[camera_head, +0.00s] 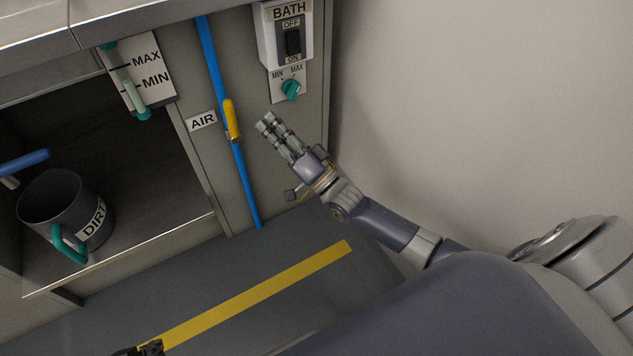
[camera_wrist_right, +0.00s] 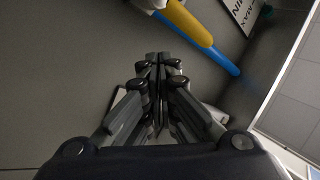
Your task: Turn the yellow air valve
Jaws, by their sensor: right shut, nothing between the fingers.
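The yellow air valve (camera_head: 232,120) is a lever handle on the blue pipe (camera_head: 212,70), right of the "AIR" label. The handle lies roughly along the pipe. My right gripper (camera_head: 267,122) is shut and empty, a little to the right of the valve and apart from it in the head view. In the right wrist view the yellow handle (camera_wrist_right: 188,20) and blue pipe (camera_wrist_right: 222,62) show beyond the shut fingertips (camera_wrist_right: 158,58), up and to the right. My left gripper is not clearly seen; only a small dark part shows at the bottom edge of the head view.
A "BATH" switch box (camera_head: 285,35) with a teal knob (camera_head: 291,88) is above right of the valve. A MAX/MIN gauge (camera_head: 140,78) is at upper left. A grey "DIRT" bucket (camera_head: 52,200) stands in the open compartment. A yellow floor stripe (camera_head: 250,293) runs below. A bare wall is at right.

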